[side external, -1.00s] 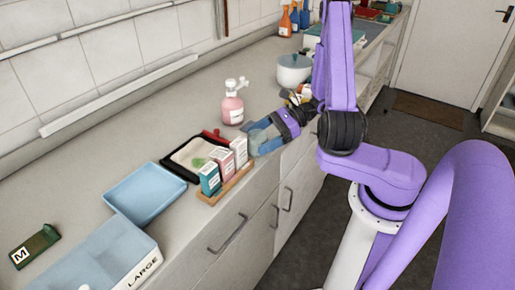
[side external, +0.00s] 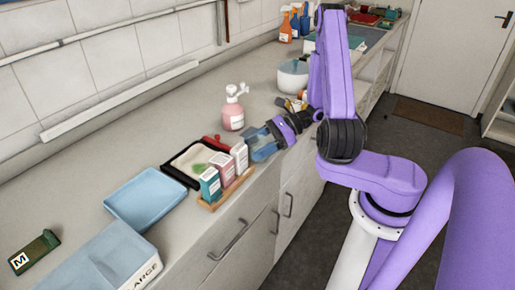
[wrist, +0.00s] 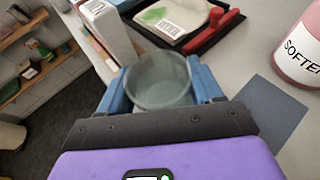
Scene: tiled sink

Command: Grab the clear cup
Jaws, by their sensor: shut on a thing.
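The clear cup (wrist: 160,84) is a see-through, slightly greenish round vessel in the wrist view, between the two blue fingers of my gripper (wrist: 159,88). The fingers press on its left and right sides, so my gripper is shut on it. In the side external view my gripper (side external: 262,143) is at the counter's front edge, just right of the small boxes. The cup is mostly hidden by the fingers there. I cannot tell whether the cup's base touches the counter.
Small boxes (side external: 225,171) stand on a wooden tray left of my gripper. A black tray with a red-handled tool (side external: 211,138) lies behind them. A pink softener bottle (side external: 233,116) stands behind my gripper. A blue tray (side external: 152,196) is farther left.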

